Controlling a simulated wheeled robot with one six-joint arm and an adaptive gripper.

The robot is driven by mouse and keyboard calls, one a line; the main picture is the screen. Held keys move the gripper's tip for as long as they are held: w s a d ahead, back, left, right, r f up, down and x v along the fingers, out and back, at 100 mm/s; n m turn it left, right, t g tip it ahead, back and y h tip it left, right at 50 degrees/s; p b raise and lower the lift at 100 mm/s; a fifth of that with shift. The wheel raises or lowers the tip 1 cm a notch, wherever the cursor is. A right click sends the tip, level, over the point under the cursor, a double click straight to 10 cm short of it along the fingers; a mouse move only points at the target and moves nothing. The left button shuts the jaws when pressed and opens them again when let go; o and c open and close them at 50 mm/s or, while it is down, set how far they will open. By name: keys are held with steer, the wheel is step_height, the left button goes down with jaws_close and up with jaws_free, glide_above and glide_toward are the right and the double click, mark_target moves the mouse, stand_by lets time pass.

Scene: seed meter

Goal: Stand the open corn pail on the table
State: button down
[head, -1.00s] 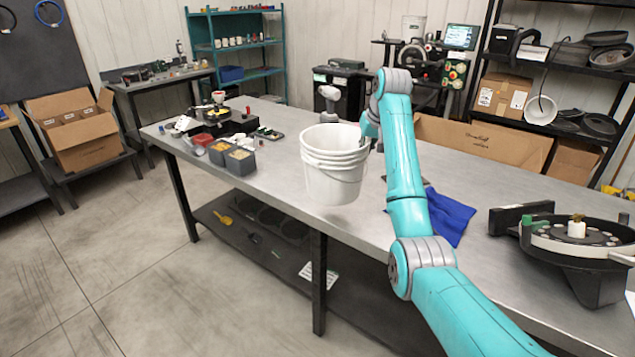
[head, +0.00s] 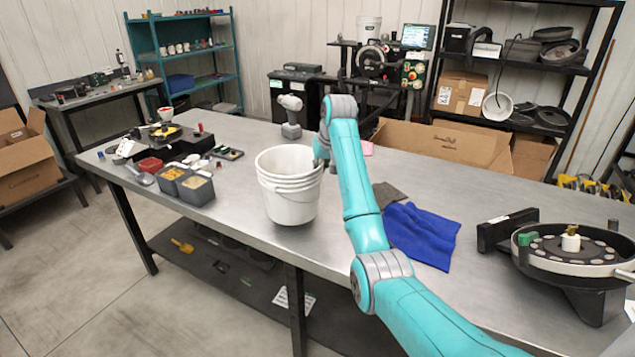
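The open corn pail (head: 290,200) is white, with ridged bands below its rim and no lid. It is upright over the near part of the grey metal table (head: 235,228), left of my arm. Its base looks at or very close to the tabletop; I cannot tell for sure whether it touches. Only its pale inner wall shows inside. My gripper (head: 321,160) is at the pail's right rim, mostly hidden by my wrist and the pail. It appears shut on the rim, though the fingertips do not show.
Grey bins with yellow contents (head: 194,188) stand left of the pail. A blue cloth (head: 422,235) lies right of my arm, and a round seed-plate device (head: 575,250) stands at the far right. Bare tabletop surrounds the pail's left and front.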

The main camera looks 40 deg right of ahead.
steer(key=shift+f, duration=1.95)
steer(key=c, duration=1.3)
jaws_free()
